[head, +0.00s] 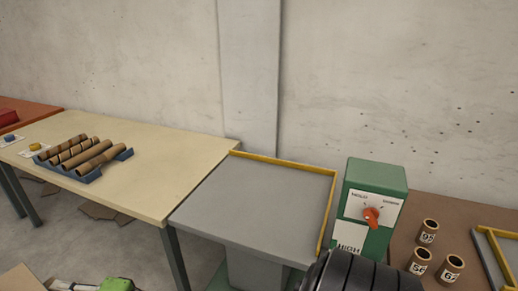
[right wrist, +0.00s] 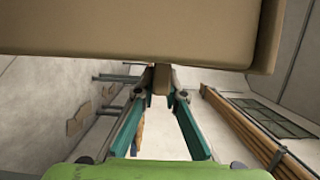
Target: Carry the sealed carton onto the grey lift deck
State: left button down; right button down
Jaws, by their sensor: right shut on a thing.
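The carton is a large tan-brown box (right wrist: 130,28) that fills the top of the right wrist view. My right gripper (right wrist: 162,80) has its teal fingers shut on a narrow brown part at the carton's near edge. In the head view, a tan corner of what looks like the carton (head: 16,281) shows at the bottom left, beside my right gripper (head: 68,286); the rest is cut off. Its seal cannot be seen. The grey lift deck (head: 255,205) is in the middle of the head view, bare, with a yellow rim along its back and right. My left gripper is not in view.
A cream table (head: 180,165) left of the deck holds a blue rack of cardboard tubes (head: 85,158). Right of the deck stand a green control box (head: 376,180) with a red knob and several numbered cores (head: 428,231) on a brown table. Flat cardboard pieces (head: 97,210) lie on the floor.

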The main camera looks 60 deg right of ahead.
aim_at(244, 192)
jog(key=i+l+z, duration=0.15)
jog(key=i+z, duration=0.7)
jog(key=i+j+z, duration=0.15)
jog(key=i+z, duration=0.35)
jog(key=z, duration=0.65)
jog(key=i+j+z, duration=0.1)
jog(key=z, duration=0.3)
jog(key=i+j+z, duration=0.1)
jog(key=z, duration=0.25)
